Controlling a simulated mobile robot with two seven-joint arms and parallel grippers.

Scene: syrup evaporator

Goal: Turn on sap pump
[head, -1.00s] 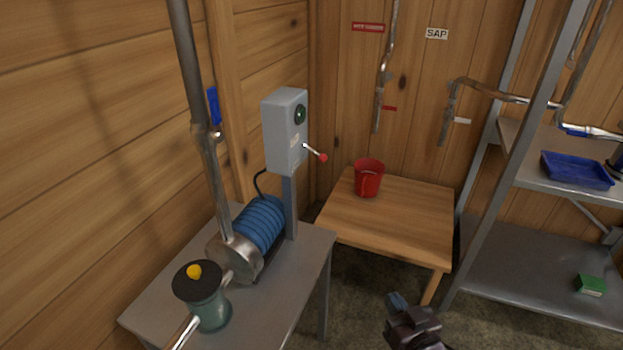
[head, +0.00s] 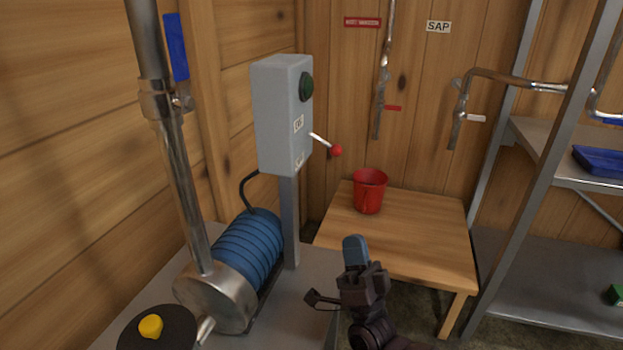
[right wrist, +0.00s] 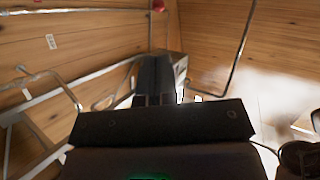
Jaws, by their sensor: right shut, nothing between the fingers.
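The sap pump (head: 250,247) has a blue ribbed motor and a metal housing and sits on the grey bench at left. A grey switch box (head: 277,115) stands on a post behind it, with a dark green round lamp (head: 306,87) and two small labels. Its lever (head: 322,141) points right and slightly down, ending in a red knob (head: 336,150). My right gripper (head: 354,247) is shut and empty, below the knob and apart from it. Its closed fingers also show in the right wrist view (right wrist: 155,78). My left gripper is not in view.
A red bucket (head: 369,191) stands on a wooden table (head: 420,235) behind my right gripper. A vertical pipe with a blue-handled valve (head: 176,47) rises at left. A black-lidded canister with a yellow knob (head: 151,326) is in front. A metal shelf (head: 545,285) stands at right.

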